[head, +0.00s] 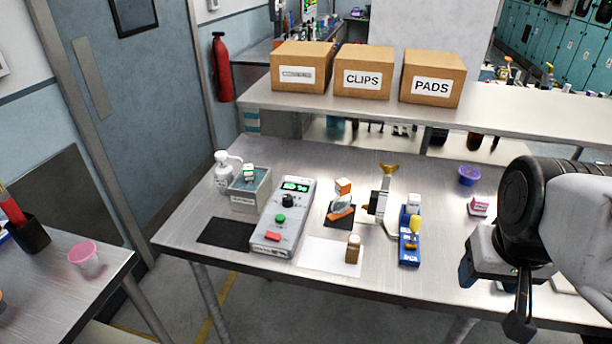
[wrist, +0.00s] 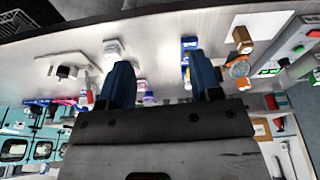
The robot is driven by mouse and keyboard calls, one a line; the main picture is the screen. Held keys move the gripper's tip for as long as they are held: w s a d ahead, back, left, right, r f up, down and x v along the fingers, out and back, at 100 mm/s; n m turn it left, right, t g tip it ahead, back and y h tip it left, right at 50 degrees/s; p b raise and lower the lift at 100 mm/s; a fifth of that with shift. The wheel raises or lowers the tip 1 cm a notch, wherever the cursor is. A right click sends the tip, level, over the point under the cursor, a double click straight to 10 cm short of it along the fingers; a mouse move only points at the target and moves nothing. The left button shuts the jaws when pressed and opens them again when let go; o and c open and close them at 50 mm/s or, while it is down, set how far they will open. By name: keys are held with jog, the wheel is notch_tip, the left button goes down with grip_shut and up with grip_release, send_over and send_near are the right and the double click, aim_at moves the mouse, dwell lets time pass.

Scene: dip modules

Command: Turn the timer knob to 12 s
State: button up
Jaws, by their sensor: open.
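The grey timer box (head: 283,228) stands on the steel bench, left of centre in the head view. It has a lit green display (head: 295,187), a black timer knob (head: 288,201), a green button (head: 280,218) and a red button (head: 272,236). The display is too small to read surely, and the knob's setting cannot be made out. Part of the box shows at the right edge of the wrist view (wrist: 293,66). My gripper (wrist: 160,76) is open with nothing between its blue fingers. It is at the right of the bench, well apart from the timer.
A grey tank (head: 250,190) and a dark mat (head: 226,233) lie left of the timer. An orange-topped item (head: 342,203), a white sheet (head: 330,252) with a brown bottle (head: 353,249), and a blue stand (head: 409,240) lie to its right. Boxes (head: 362,79) stand on the shelf behind.

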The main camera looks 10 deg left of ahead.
jog(key=w+a+r+n, duration=0.1)
jog(key=w+a+n, duration=0.5)
jog(key=w, duration=0.4)
jog(key=n+g, duration=0.3)
jog(key=n, duration=1.1)
send_over(288, 197)
jog(key=f, duration=0.9)
jog(key=shift+d+f, duration=0.3)
jog(key=shift+a+f, duration=0.2)
jog(key=shift+a, duration=0.15)
jog(key=shift+f, duration=0.1)
jog(key=shift+f, duration=3.8)
jog(key=c, duration=0.9)
